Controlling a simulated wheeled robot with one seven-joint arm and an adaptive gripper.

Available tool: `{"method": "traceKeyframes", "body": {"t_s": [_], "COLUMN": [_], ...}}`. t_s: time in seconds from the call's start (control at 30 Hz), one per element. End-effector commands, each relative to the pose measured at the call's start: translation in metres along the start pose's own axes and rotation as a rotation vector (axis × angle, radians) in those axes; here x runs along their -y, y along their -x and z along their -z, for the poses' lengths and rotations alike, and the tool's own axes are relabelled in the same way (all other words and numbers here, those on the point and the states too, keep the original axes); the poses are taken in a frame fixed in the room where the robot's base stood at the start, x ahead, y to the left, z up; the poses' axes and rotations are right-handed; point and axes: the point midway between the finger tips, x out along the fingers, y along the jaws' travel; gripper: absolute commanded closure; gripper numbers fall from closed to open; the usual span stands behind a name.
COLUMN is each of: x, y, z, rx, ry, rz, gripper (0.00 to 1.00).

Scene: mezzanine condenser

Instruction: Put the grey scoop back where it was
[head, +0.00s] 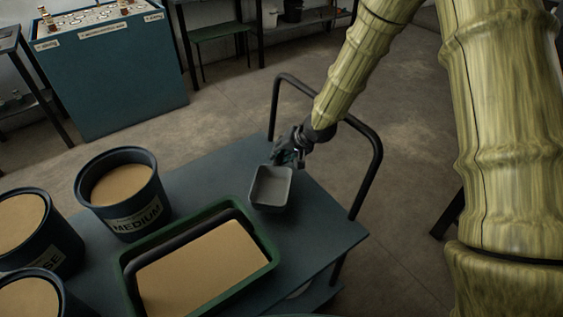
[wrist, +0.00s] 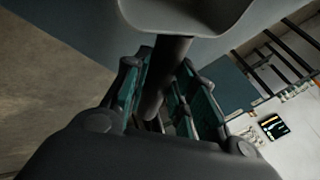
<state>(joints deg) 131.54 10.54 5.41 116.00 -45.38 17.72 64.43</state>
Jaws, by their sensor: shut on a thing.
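The grey scoop (head: 271,188) is a square-mouthed pan at the right part of the blue cart top, its open side facing up. It looks empty. My gripper (head: 291,150) is at the scoop's far side. In the wrist view my gripper (wrist: 168,105) is shut on the scoop's dark round handle, and the scoop's pan (wrist: 190,12) shows at the top edge. I cannot tell whether the scoop touches the cart top or hangs just above it.
A green-rimmed tray (head: 268,262) of tan material lies left of the scoop. A bucket labelled MEDIUM (head: 138,213) and other buckets stand further left. The cart's bent rail (head: 376,165) rises near my arm. The cart's right corner (head: 330,232) is bare.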

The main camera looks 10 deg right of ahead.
Motion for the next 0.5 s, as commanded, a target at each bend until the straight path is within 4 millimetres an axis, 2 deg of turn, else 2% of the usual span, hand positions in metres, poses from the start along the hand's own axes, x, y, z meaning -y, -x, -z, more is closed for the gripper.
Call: {"method": "traceKeyframes", "body": {"t_s": [0.23,0.5], "x": [-0.017,-0.018], "y": [-0.024,-0.026], "z": [-0.01,-0.01], "rx": [0.001,0.0], "ry": [0.0,-0.001], "rz": [-0.002,0.0], "gripper": [1.0,1.0]}}
